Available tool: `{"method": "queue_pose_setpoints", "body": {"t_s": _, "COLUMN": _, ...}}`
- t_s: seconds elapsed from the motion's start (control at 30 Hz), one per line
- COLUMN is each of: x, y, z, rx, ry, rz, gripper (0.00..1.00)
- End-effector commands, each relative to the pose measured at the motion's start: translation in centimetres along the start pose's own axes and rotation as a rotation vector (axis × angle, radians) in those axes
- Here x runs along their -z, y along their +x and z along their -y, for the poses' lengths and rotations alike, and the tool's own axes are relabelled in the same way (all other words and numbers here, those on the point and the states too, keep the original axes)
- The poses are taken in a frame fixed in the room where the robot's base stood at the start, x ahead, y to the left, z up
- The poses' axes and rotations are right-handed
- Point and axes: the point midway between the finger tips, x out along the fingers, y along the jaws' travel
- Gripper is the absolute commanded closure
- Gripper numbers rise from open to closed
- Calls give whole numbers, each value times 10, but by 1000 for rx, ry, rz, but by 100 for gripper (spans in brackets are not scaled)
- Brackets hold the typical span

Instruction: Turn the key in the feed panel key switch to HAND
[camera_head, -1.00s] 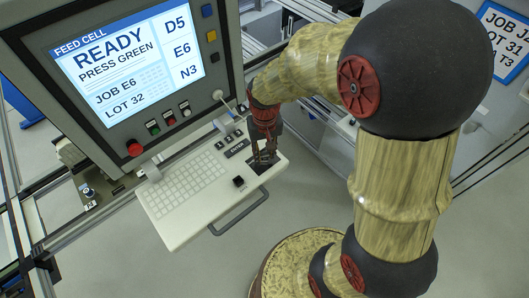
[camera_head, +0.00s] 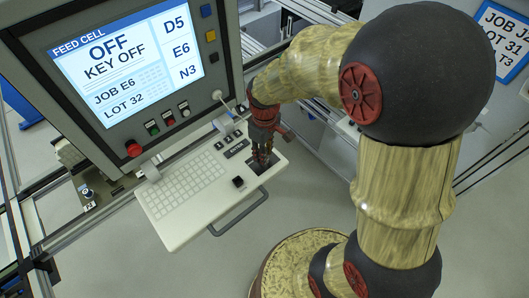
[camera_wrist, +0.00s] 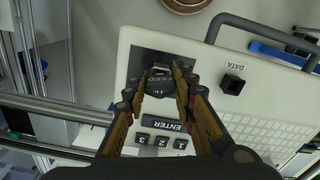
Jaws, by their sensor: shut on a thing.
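The feed panel key switch (camera_wrist: 158,86) sits on a dark plate (camera_wrist: 145,62) at one end of the white keyboard tray; my fingers hide much of it. My gripper (camera_wrist: 160,82) is over that plate with its fingers on both sides of the key and shut on it. In the head view my gripper (camera_head: 262,163) points down at the right end of the tray (camera_head: 165,215), and the key is hidden there. The screen (camera_head: 128,58) reads OFF, KEY OFF, JOB E6, LOT 32. The switch lettering is too small to read.
A black knob labelled DATA (camera_wrist: 232,83) stands beside the switch plate. Number keys and an ENTER key (camera_wrist: 161,124) lie close to my fingers. A tray handle (camera_head: 240,212) juts out in front. A red button (camera_head: 134,148) and small buttons sit below the screen.

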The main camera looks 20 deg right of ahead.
Motion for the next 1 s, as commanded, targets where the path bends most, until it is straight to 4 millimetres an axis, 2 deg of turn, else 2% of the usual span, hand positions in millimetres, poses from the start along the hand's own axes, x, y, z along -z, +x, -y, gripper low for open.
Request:
{"method": "queue_pose_setpoints", "body": {"t_s": 0.43, "x": 0, "y": 0, "z": -1, "rx": 1, "ry": -570, "rz": 0, "gripper": 98}}
{"method": "queue_pose_setpoints", "body": {"t_s": 0.47, "x": 0, "y": 0, "z": -1, "rx": 1, "ry": -562, "rz": 0, "gripper": 72}}
{"method": "queue_pose_setpoints", "body": {"t_s": 0.8, "x": 0, "y": 0, "z": -1, "rx": 0, "ry": -556, "rz": 0, "gripper": 53}}
{"method": "queue_pose_setpoints", "body": {"t_s": 1.0, "x": 0, "y": 0, "z": -1, "rx": 0, "ry": -555, "rz": 0, "gripper": 52}}
